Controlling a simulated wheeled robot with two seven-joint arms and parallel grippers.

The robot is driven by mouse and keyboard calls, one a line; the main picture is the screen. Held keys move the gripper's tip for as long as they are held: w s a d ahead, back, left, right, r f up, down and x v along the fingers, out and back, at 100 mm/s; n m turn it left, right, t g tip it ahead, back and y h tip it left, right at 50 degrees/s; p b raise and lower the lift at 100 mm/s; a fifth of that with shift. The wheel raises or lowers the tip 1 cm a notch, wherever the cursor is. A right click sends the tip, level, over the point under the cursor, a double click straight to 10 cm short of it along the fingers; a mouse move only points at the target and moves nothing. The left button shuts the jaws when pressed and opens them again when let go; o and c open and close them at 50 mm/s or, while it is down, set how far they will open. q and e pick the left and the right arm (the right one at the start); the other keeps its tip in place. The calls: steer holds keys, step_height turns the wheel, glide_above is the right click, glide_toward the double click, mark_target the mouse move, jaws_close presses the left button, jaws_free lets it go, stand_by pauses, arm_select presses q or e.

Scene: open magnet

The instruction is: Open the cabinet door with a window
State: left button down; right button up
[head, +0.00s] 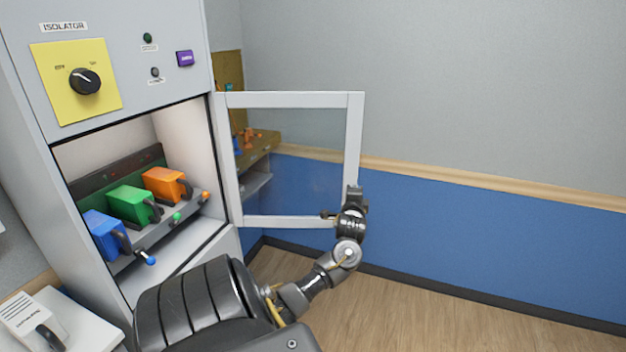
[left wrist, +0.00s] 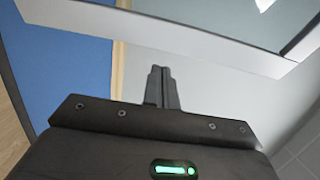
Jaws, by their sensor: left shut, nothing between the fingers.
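The cabinet door with a window (head: 354,130) has a white frame around a clear pane. It stands wide open, swung out to the right from the right side of the cabinet (head: 130,85). My left gripper (head: 354,193) is at the door's lower free corner, shut and empty. In the left wrist view the closed fingers (left wrist: 161,84) point toward the white door frame (left wrist: 160,34), which crosses the top. I cannot tell whether they touch it. My right gripper is not in view.
Inside the open compartment are blue (head: 103,234), green (head: 132,205) and orange (head: 166,186) switch blocks. A yellow panel with a black knob (head: 85,81) is above. A blue and grey wall (head: 480,215) stands behind the door. Wooden floor (head: 420,315) is clear at the right.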

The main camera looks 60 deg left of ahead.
arm_select(q)
steer(key=w+d+p+v, duration=0.1)
steer(key=p+v, duration=0.1)
steer(key=v, duration=1.2)
steer(key=shift+w, duration=0.4)
